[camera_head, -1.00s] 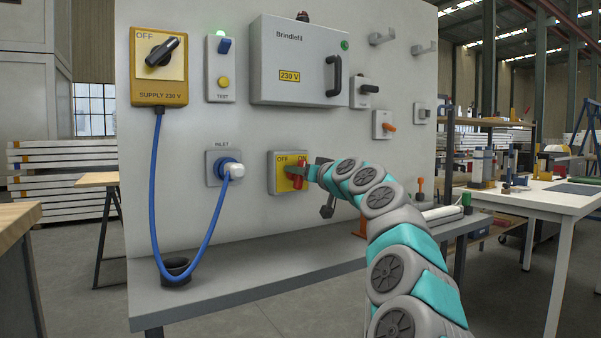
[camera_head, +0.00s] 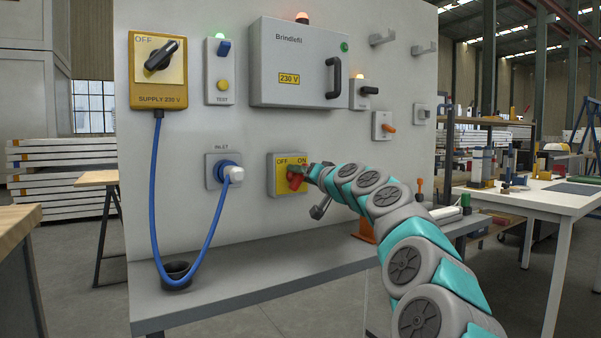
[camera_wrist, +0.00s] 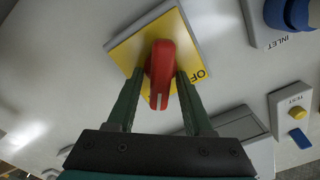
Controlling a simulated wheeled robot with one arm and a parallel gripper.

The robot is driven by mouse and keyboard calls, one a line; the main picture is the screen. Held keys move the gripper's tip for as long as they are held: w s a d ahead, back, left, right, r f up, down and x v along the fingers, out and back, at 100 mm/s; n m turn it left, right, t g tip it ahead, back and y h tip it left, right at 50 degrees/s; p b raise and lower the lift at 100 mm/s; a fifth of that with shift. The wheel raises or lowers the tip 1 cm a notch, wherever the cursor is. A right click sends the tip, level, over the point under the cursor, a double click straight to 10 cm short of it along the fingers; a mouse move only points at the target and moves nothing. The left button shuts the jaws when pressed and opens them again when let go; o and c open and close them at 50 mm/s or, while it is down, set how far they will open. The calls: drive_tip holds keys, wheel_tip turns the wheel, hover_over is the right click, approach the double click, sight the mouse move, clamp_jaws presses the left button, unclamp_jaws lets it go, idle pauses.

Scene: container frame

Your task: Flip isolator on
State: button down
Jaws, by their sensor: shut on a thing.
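The isolator is a yellow plate (camera_head: 279,185) marked OFF and ON on the grey panel, with a red handle (camera_head: 295,182). In the head view the handle stands slanted, its upper part towards the ON label. In the wrist view the red handle (camera_wrist: 160,68) lies between the two dark green fingers of my gripper (camera_wrist: 160,76), and a pale line marks its near end. The OFF label shows beside the right finger; ON is hidden there. In the head view my gripper (camera_head: 310,172) is shut on the handle, reaching in from the right.
An inlet (camera_head: 223,171) with a blue cable is left of the isolator. Above are the supply switch (camera_head: 159,70), reading OFF, a test unit (camera_head: 219,72) and a large grey box (camera_head: 290,60). Orange lamps glow above the box and a small switch (camera_head: 364,92). A shelf (camera_head: 240,290) runs below.

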drive_tip(key=shift+m, duration=0.9)
drive_tip(key=shift+p, duration=0.3)
drive_tip(key=shift+f, duration=0.1)
drive_tip(key=c, duration=0.7)
unclamp_jaws()
drive_tip(key=shift+d, duration=0.15)
drive_tip(key=b+v, duration=0.1)
drive_tip(key=v, duration=0.6)
drive_tip(key=shift+s+d, duration=0.15)
drive_tip(key=shift+s, duration=0.15)
